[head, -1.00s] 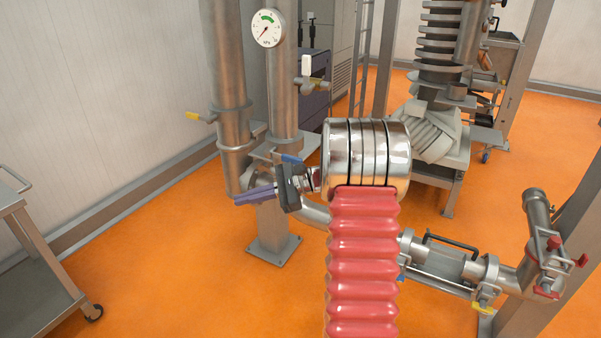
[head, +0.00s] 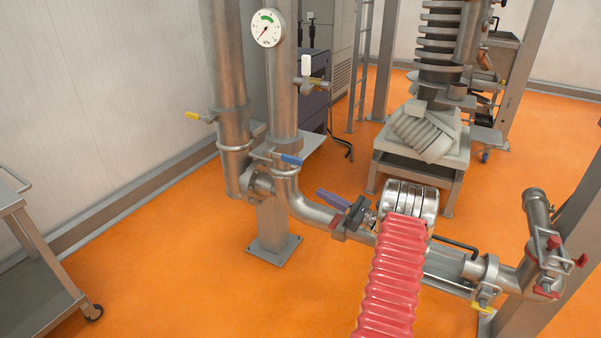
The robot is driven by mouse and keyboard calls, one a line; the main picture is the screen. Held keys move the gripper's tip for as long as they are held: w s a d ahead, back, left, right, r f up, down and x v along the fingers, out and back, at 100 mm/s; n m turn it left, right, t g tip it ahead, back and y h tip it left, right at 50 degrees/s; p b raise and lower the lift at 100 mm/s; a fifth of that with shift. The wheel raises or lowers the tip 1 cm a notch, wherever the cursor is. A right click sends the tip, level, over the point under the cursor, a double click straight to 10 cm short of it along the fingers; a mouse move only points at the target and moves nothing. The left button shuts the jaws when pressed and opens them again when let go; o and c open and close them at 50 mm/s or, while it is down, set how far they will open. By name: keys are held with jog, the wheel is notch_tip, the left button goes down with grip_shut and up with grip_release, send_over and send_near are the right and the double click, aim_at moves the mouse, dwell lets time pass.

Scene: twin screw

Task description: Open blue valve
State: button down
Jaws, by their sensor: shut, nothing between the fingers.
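Yellow handles (head: 194,116) sit on nearby pipes. A small red handle (head: 335,222) is on the lower pipe close to my gripper. A steel cart (head: 35,255) stands at left. Orange floor is clear at front left.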

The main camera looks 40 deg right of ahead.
jog(key=shift+w+a, duration=0.1)
send_near(285, 155)
jog(key=shift+w+a+f, duration=0.2)
jog(key=shift+w+f, duration=0.2)
jog(key=shift+w, duration=0.25)
jog(key=shift+w+a+f, duration=0.25)
jog(key=shift+w+f, duration=0.2)
jog(key=shift+w, duration=0.25)
jog(key=shift+w+a+f, duration=0.2)
jog(key=shift+w+f, duration=0.2)
jog(key=shift+w, duration=0.25)
jog(key=shift+d, duration=0.1)
jog(key=shift+r, duration=0.15)
jog(key=shift+s+r+g, duration=0.1)
jog(key=shift+r+g, duration=0.1)
jog(key=shift+g, duration=0.1)
